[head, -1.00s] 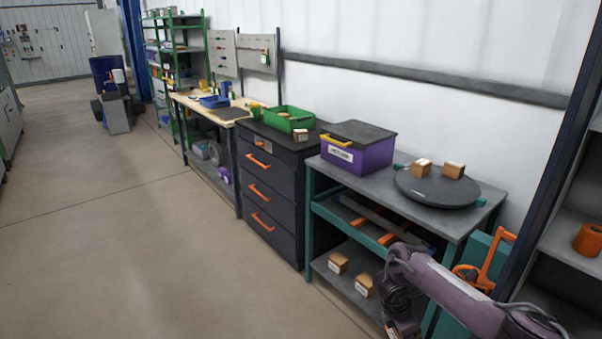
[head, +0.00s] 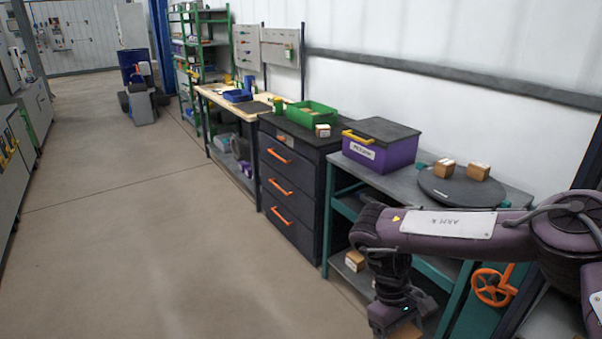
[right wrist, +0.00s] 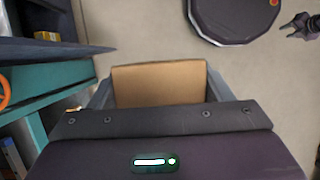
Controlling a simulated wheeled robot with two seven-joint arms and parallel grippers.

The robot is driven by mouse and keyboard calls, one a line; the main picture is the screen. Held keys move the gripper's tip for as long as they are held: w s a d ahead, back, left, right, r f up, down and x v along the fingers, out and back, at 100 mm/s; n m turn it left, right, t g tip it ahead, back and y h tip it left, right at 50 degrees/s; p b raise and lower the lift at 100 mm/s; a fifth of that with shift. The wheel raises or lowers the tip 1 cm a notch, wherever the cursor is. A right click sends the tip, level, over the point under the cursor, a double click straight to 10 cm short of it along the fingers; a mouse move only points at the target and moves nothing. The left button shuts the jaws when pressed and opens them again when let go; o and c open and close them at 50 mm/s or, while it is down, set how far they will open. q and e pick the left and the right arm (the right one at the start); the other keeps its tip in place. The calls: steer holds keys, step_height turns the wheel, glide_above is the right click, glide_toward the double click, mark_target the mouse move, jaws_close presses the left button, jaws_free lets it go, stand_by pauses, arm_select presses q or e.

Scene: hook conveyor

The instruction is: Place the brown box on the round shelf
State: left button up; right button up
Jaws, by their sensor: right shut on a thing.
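My right gripper (head: 398,328) is shut on a brown box (head: 407,331), low in front of the teal-framed table in the head view. The right wrist view shows the brown box (right wrist: 158,84) between the two fingers. The round shelf (head: 462,190) is a dark disc on the table's top, at the right of the head view. Two small brown boxes (head: 444,169) (head: 478,172) stand on its far part; its near part is bare. The held box is below the tabletop and apart from the round shelf.
A purple lidded box (head: 380,146) stands on the table left of the round shelf. Another brown box (head: 355,261) sits on the lower shelf. A dark drawer cabinet (head: 290,175) stands left. An orange handwheel (head: 492,287) is at right. The floor in front is free.

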steer(key=s+d+r+m+y, duration=0.45)
steer(key=s+r+m, duration=0.25)
steer(key=s+m, duration=0.2)
steer(key=a+n+h, duration=0.1)
steer(key=a, duration=0.1)
steer(key=a+n+h, duration=0.1)
steer(key=a, duration=0.2)
steer(key=shift+s+a+n, duration=0.15)
steer(key=shift+a+n, duration=0.1)
steer(key=shift+n, duration=0.15)
steer(key=shift+g, duration=0.3)
